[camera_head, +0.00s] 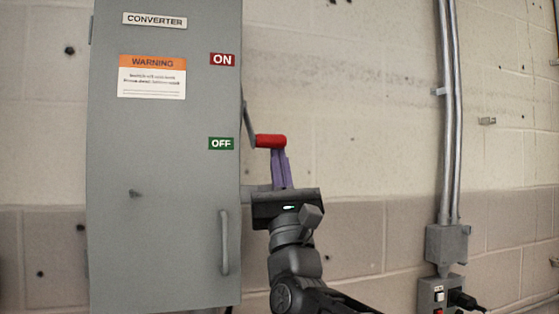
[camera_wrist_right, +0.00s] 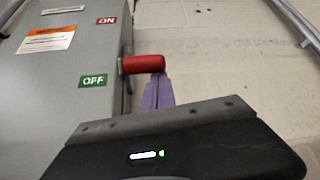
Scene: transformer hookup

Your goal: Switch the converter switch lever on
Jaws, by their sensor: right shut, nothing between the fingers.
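The converter box (camera_head: 160,210) is a tall grey cabinet on the wall in the head view, with a red ON label (camera_head: 223,60) above a green OFF label (camera_head: 221,143). Its switch lever has a red handle (camera_head: 270,141) that sticks out on the right side, level with the OFF label. The handle also shows in the right wrist view (camera_wrist_right: 142,64). My right gripper (camera_head: 279,153) is shut, its purple fingers pointing up with the tips right at the underside of the red handle. The fingers hold nothing; whether they touch the handle I cannot tell. My left gripper is out of view.
A door handle (camera_head: 225,242) stands out low on the cabinet front. A metal conduit (camera_head: 450,120) runs down the wall at right to a grey box (camera_head: 447,243) and an outlet with a black plug (camera_head: 463,299). The wall above the lever is clear.

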